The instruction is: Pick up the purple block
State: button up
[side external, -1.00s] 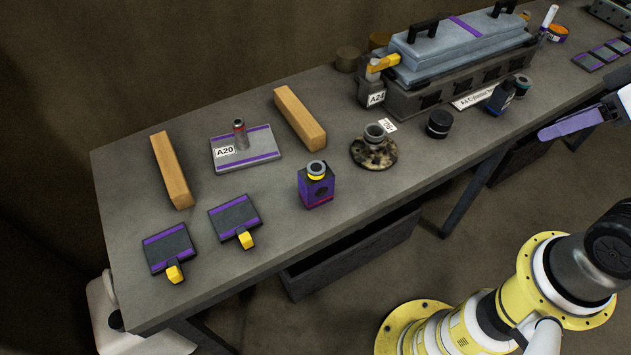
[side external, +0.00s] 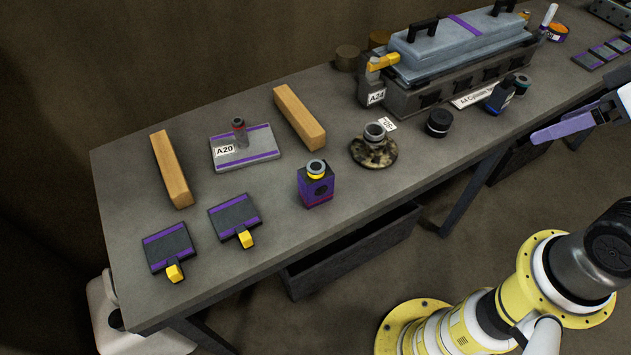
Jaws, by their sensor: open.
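The purple block (side external: 317,189) stands upright near the front edge of the bench, with a yellow band and a grey ring on its top. My gripper (side external: 537,137) is at the right edge, with purple fingers pointing left. It is open and empty, in front of the bench's right part and well apart from the purple block. Part of its body is cut off by the frame.
Two dark plates with yellow tabs (side external: 170,250) (side external: 235,218) lie left of the block. Wooden bars (side external: 172,170) (side external: 300,118), the A20 plate (side external: 262,153) and a round flanged part (side external: 373,152) are around it. A grey engine housing (side external: 460,50) stands at the back right.

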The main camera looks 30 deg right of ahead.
dwell(0.3)
jog(key=w+a+r+m+y, duration=0.2)
jog(key=w+a+r+m, duration=0.25)
jog(key=w+m, duration=0.45)
jog(key=m+g+y, duration=0.3)
jog(key=m+g, duration=0.1)
jog(key=m, duration=0.6)
send_over(323, 163)
jog(key=w+d, duration=0.1)
jog(key=d, duration=0.5)
notch_tip(323, 163, down, 11)
jog(key=shift+n+g+h, duration=0.3)
jog(key=shift+g, duration=0.4)
jog(key=x, duration=0.9)
jog(key=s+a+x, duration=0.1)
jog(key=x, duration=0.3)
jog(key=shift+f, duration=0.15)
jog(key=shift+a+x, duration=0.15)
jog(key=shift+x, duration=1.4)
jog(key=shift+a+x, duration=0.1)
jog(key=shift+x, duration=1.4)
jog(key=shift+s+r, duration=0.1)
jog(key=shift+r, duration=0.1)
grip_shut()
